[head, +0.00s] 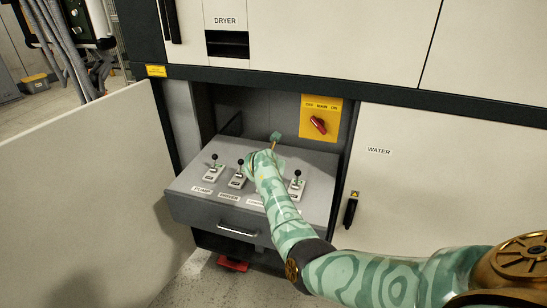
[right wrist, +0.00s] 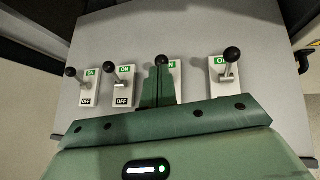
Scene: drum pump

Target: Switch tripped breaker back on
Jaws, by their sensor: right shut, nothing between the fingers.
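A sloped grey panel (head: 190,187) carries a row of black-knobbed breaker levers on white ON/OFF plates. In the head view the first (head: 213,170), second (head: 238,177) and right-end lever (head: 296,186) show; my right arm hides the third. In the right wrist view all show: left-end (right wrist: 70,73), second (right wrist: 112,70), third (right wrist: 162,61) and right-end (right wrist: 231,56). My right gripper (right wrist: 158,82) is shut and empty, close in front of the third lever and covering most of its plate. I cannot tell whether they touch. My left gripper is not in view.
The panel sits in a cabinet recess, with a red main switch (head: 318,124) on a yellow plate (head: 334,110) behind it. A drawer handle (head: 238,230) is below. An open door (head: 90,180) stands left, and the WATER door (head: 400,185) is right.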

